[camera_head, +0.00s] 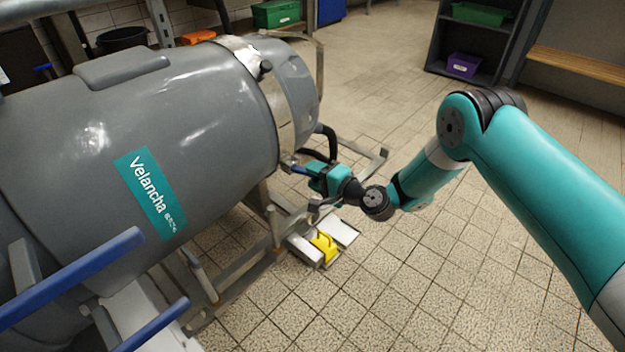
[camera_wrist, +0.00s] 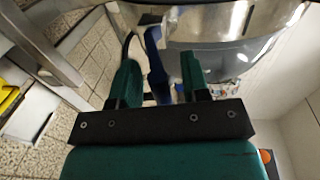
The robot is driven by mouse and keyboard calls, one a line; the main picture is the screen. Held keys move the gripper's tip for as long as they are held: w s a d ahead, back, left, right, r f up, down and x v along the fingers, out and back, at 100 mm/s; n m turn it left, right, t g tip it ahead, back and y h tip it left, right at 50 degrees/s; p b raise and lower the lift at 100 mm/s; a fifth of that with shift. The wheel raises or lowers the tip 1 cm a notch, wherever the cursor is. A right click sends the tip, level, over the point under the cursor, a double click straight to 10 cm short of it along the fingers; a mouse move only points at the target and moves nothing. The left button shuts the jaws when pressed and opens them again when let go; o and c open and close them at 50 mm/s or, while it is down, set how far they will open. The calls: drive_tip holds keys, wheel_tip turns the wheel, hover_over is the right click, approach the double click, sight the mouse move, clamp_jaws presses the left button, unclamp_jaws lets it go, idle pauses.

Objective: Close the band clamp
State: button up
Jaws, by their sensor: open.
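The band clamp (camera_head: 274,97) is a shiny metal band around the right end of a large grey vessel (camera_head: 200,105). In the wrist view the band (camera_wrist: 212,22) curves across the top. A blue lever (camera_wrist: 156,62) stands between my two green fingers there, with a visible gap to the right finger; I cannot tell whether it touches either. In the head view the blue lever's end (camera_head: 290,165) shows small at the band's lower edge. My gripper (camera_head: 303,170) is open at that lower edge; it also shows in the wrist view (camera_wrist: 158,75). The latch itself is mostly hidden.
A metal stand (camera_head: 272,230) carries the vessel, with a yellow object (camera_head: 324,246) low beside it. A black hose (camera_head: 330,140) curves close behind my gripper. Blue bars (camera_head: 75,275) stick out at lower left. The tiled floor (camera_head: 440,270) on the right is clear.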

drive_tip(key=shift+w+a, duration=0.3)
drive_tip(key=shift+a, duration=0.05)
clamp_jaws()
drive_tip(key=shift+r, duration=0.1)
